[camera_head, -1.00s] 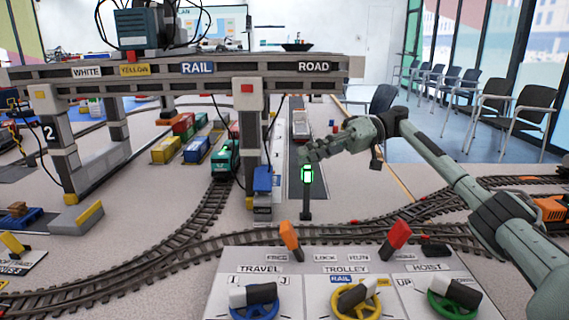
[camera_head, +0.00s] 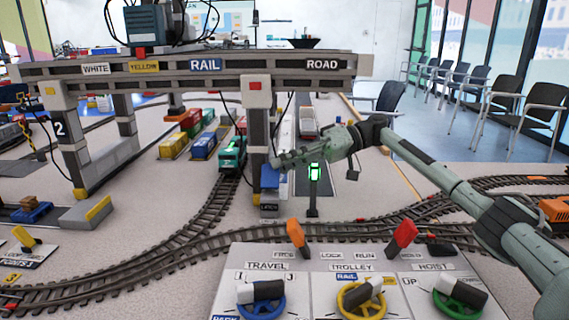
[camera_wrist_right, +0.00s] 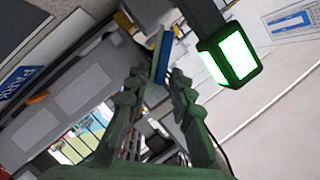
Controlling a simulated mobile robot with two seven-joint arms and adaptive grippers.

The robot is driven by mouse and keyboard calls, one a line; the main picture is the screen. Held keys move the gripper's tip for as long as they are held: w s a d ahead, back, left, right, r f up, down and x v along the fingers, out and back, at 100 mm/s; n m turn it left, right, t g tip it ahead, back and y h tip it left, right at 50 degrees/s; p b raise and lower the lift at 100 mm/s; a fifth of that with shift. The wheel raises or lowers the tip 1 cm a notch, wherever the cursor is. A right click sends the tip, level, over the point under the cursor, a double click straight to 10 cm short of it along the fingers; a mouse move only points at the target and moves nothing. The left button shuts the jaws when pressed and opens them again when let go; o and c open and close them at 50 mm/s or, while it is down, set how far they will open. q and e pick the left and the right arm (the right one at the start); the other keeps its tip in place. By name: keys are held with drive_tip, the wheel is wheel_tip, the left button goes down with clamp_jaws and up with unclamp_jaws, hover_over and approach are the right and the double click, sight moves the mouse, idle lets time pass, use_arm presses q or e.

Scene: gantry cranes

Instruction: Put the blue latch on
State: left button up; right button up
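The blue latch (camera_head: 270,176) is on the near right leg (camera_head: 256,125) of the gantry crane, above a small label plate. My right gripper (camera_head: 278,163) is at the latch's upper right edge and hides part of it. In the right wrist view the blue latch (camera_wrist_right: 162,58) shows edge-on between and just beyond the two fingertips (camera_wrist_right: 158,80), which stand apart. I cannot tell whether a finger touches it. My left gripper is not in view.
A signal post with a green lit lamp (camera_head: 314,172) stands right beside my right gripper; the lamp looms close in the wrist view (camera_wrist_right: 230,58). The control panel (camera_head: 335,262) with levers and wheels is in front. A teal locomotive (camera_head: 232,155) stands left of the leg.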

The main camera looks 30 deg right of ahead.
clamp_jaws()
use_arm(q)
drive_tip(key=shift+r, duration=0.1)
use_arm(e)
drive_tip(key=shift+w+d+f+m+y, duration=0.2)
drive_tip(key=shift+w+m+y, duration=0.1)
drive_tip(key=shift+m, duration=0.3)
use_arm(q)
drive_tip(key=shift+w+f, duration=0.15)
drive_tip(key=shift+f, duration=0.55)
use_arm(e)
drive_tip(key=shift+o, duration=1.7)
unclamp_jaws()
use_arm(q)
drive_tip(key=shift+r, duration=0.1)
use_arm(e)
drive_tip(key=v, duration=1.2)
